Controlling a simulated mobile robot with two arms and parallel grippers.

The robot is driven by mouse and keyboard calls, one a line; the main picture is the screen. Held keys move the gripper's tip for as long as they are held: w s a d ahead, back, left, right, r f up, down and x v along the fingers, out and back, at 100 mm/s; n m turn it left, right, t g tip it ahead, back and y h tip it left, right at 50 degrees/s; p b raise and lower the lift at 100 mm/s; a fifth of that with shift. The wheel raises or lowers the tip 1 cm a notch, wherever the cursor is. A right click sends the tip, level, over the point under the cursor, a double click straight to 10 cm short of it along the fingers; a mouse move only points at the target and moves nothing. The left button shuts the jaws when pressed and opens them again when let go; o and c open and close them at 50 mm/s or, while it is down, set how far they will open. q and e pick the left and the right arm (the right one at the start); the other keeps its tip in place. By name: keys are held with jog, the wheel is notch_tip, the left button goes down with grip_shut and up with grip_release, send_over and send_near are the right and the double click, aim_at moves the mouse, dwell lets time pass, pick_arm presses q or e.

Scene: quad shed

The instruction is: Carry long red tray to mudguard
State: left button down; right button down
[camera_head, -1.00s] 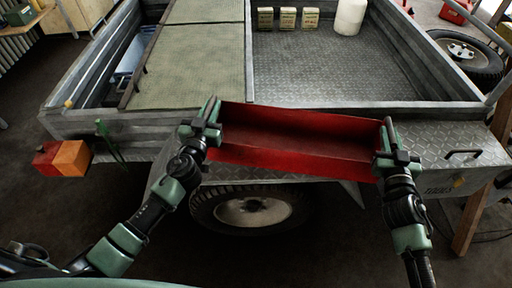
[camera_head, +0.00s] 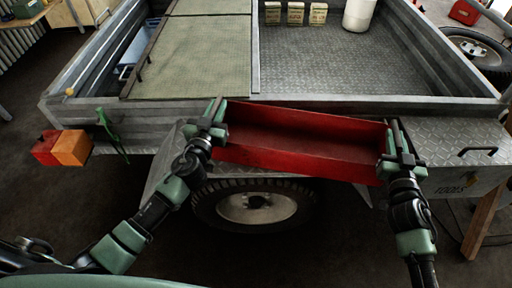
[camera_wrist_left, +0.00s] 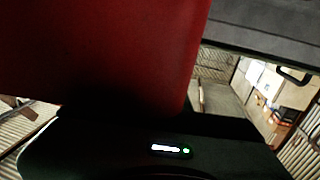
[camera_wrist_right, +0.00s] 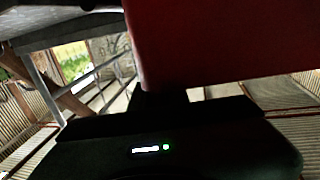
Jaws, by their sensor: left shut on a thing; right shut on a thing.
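The long red tray (camera_head: 300,152) is held up between my two grippers in the head view and looks empty. My left gripper (camera_head: 217,122) is shut on its left end. My right gripper (camera_head: 392,150) is shut on its right end. The tray tilts slightly, its right end lower in the picture. The mudguard (camera_head: 168,165) of the trailer is mostly hidden behind and below the tray; its grey plate shows to the left, above the wheel (camera_head: 256,206). I cannot tell whether the tray touches it. Red tray walls fill much of the left wrist view (camera_wrist_left: 100,50) and right wrist view (camera_wrist_right: 220,40).
The trailer bed (camera_head: 345,65) lies behind the tray, with several small boxes (camera_head: 295,13) and a white container (camera_head: 359,15). A grey toolbox (camera_head: 455,150) stands right of the tray. An orange lamp (camera_head: 72,148) sticks out at left. Dark floor is free in front.

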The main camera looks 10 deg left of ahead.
pick_arm(q)
jog(key=shift+f+b, duration=0.3)
jog(key=shift+f, duration=0.15)
pick_arm(e)
jog(key=shift+f, duration=0.45)
pick_arm(q)
jog(key=c, duration=1.4)
grip_release()
jog(key=shift+r, duration=0.2)
pick_arm(e)
jog(key=c, duration=1.4)
grip_release()
jog(key=shift+r, duration=0.15)
pick_arm(q)
jog(key=shift+o, duration=0.2)
pick_arm(e)
jog(key=shift+o, duration=0.2)
pick_arm(q)
jog(key=shift+s, duration=0.1)
pick_arm(e)
jog(key=shift+s, duration=0.65)
pick_arm(q)
jog(key=s, duration=1.2)
jog(key=shift+d, duration=0.3)
pick_arm(e)
jog(key=s, duration=1.1)
jog(key=shift+d, duration=0.3)
